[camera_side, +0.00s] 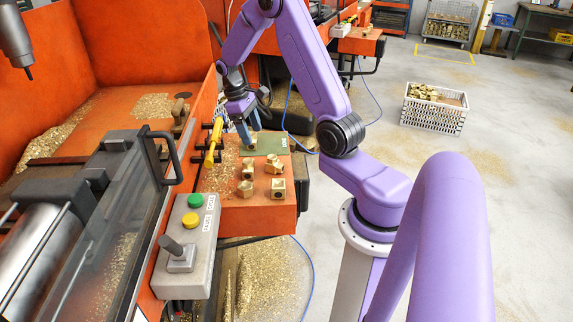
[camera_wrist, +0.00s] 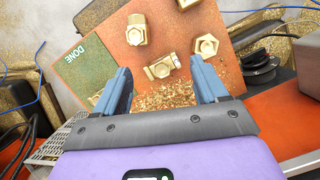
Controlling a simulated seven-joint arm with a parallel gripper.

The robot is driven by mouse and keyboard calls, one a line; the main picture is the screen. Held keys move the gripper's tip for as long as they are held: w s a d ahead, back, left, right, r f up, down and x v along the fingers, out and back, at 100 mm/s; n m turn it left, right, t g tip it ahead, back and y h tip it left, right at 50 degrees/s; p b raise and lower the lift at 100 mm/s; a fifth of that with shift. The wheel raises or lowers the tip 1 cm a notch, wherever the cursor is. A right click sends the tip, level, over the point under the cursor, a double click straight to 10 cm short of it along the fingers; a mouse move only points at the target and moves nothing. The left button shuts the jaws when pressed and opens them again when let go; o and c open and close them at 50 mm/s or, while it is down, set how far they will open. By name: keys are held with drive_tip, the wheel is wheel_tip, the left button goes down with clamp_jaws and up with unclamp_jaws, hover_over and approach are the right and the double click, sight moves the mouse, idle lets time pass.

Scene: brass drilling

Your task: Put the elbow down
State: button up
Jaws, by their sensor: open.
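A brass elbow (camera_side: 253,138) rests at the left part of the green DONE mat (camera_side: 272,142), right beside my fingertips. In the wrist view, a bit of brass (camera_wrist: 95,99) shows on the mat, mostly hidden behind my left finger. My gripper (camera_side: 244,138) points down, low over the mat's left edge, with its fingers apart. In the wrist view, my gripper (camera_wrist: 161,68) shows no part held between its fingers. A brass fitting (camera_wrist: 162,67) seen between the fingertips lies farther off on the orange bench.
Several brass fittings (camera_side: 273,164) lie on the orange bench (camera_side: 262,212) in front of the mat. Brass chips (camera_side: 224,165) cover the bench's left side. A yellow-handled tool (camera_side: 213,142) stands at the machine's edge. A button box (camera_side: 188,240) is at the front left.

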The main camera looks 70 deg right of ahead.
drive_tip(key=s+a+r+n+t, duration=0.1)
drive_tip(key=s+a+r+n, duration=0.2)
drive_tip(key=a, duration=0.7)
drive_tip(key=s+a+r+n+t, duration=0.15)
drive_tip(key=a+r, duration=0.25)
drive_tip(key=a, duration=0.6)
drive_tip(key=s+a+r+n, duration=0.1)
drive_tip(key=s+a+n, duration=0.2)
drive_tip(key=s, duration=0.7)
drive_tip(key=s+a+r+n, duration=0.1)
drive_tip(key=s+a+n, duration=0.3)
drive_tip(key=s, duration=0.6)
drive_tip(key=shift+t+y, duration=0.35)
drive_tip(key=shift+y, duration=0.05)
drive_tip(key=shift+a+r, duration=0.1)
drive_tip(key=shift+c, duration=0.8)
drive_tip(key=w+d+f+m+h, duration=0.15)
drive_tip(key=w+m, duration=0.25)
drive_tip(key=w, duration=0.7)
drive_tip(key=m+g+y, duration=0.1)
drive_tip(key=m+g, duration=0.3)
drive_tip(key=m, duration=0.5)
approach(273, 157)
drive_tip(key=f, duration=0.1)
drive_tip(key=shift+x, duration=5.4)
